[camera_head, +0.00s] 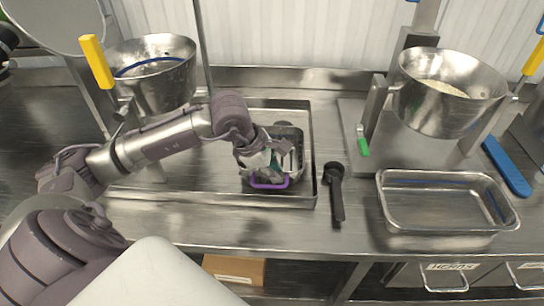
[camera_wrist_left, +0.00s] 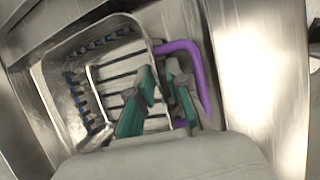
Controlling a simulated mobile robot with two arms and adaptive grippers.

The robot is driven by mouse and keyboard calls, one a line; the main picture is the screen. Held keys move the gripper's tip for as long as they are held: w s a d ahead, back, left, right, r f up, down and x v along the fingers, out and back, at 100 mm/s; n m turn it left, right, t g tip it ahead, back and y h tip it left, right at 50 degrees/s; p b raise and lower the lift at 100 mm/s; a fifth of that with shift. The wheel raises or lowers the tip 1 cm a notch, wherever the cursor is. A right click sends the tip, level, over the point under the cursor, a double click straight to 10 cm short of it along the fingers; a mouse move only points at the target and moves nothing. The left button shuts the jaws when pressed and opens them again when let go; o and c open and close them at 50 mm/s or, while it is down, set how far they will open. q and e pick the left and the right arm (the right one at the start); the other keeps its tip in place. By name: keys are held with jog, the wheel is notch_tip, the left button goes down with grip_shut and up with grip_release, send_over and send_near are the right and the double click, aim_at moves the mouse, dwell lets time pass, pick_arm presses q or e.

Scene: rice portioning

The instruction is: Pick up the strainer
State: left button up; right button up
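The strainer (camera_head: 292,137) looks like a slatted metal basket with a purple loop handle (camera_head: 270,185) on its near side. It sits inside the shallow metal tray (camera_head: 311,190). It also shows in the left wrist view (camera_wrist_left: 120,68), with its purple handle (camera_wrist_left: 205,75) to the right. My left gripper (camera_head: 268,170) is down at the strainer's handle end and partly hides it. In the wrist view, its green fingers (camera_wrist_left: 157,98) stand apart, one over the basket side and one within the handle loop. The basket's near wall lies between them; contact cannot be told. My right gripper is out of view.
A black utensil (camera_head: 336,190) lies right of the tray, then an empty metal pan (camera_head: 388,212) and a blue-handled tool (camera_head: 507,165). Metal hoppers stand at the back left (camera_head: 160,90) and back right (camera_head: 432,112); the right one holds rice.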

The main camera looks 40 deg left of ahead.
aim_at(284, 183)
pick_arm(q)
jog(key=x, duration=0.3)
jog(key=shift+a+f, duration=0.1)
jog(key=shift+f, duration=0.05)
jog(key=shift+c, duration=0.4)
grip_shut()
